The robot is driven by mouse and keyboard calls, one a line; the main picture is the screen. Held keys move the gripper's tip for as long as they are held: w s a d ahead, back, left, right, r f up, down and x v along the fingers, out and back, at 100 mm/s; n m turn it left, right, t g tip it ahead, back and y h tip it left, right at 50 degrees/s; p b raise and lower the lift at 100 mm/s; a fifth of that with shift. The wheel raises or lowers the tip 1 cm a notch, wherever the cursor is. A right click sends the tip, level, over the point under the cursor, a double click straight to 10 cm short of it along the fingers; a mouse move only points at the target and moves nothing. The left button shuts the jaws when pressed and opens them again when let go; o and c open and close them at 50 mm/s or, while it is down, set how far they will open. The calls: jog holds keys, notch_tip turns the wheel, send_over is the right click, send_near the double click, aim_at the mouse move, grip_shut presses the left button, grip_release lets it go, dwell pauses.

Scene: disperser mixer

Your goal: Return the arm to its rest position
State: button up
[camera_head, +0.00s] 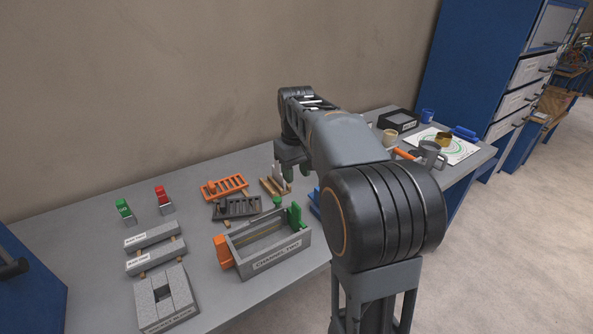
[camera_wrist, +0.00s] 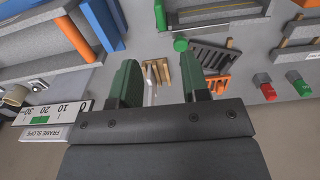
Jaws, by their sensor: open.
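My arm (camera_head: 355,140) reaches out over the grey table, with its wrist bent downward near the back wall. My gripper (camera_head: 293,168) hangs above the table behind the channel tray, close to a small wooden rack. In the wrist view the two green-padded fingers of my gripper (camera_wrist: 145,45) stand apart with nothing between them. The small wooden rack (camera_wrist: 157,72) shows beyond them on the table. In the head view my arm hides part of the table's middle.
A grey tray marked channel two (camera_head: 275,262) stands at the front. Orange (camera_head: 226,186) and dark (camera_head: 238,208) racks lie left of my gripper. Labelled bars (camera_head: 152,238), a block (camera_head: 166,300) and red and green pieces stand farther left.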

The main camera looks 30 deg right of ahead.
dwell(0.3)
jog(key=s+a+f+t, duration=0.1)
jog(key=s+a+f, duration=0.1)
jog(key=s, duration=0.3)
jog(key=s+a+f+t, duration=0.1)
jog(key=s+a+f, duration=0.2)
jog(key=s+a, duration=0.1)
jog(key=s+a+f+m+t+p, duration=0.1)
jog(key=s+a+f, duration=0.1)
jog(key=s, duration=0.5)
jog(key=shift+a+f+t, duration=0.2)
jog(key=shift+a+t, duration=0.1)
jog(key=shift+a, duration=0.5)
jog(key=shift+a, duration=0.1)
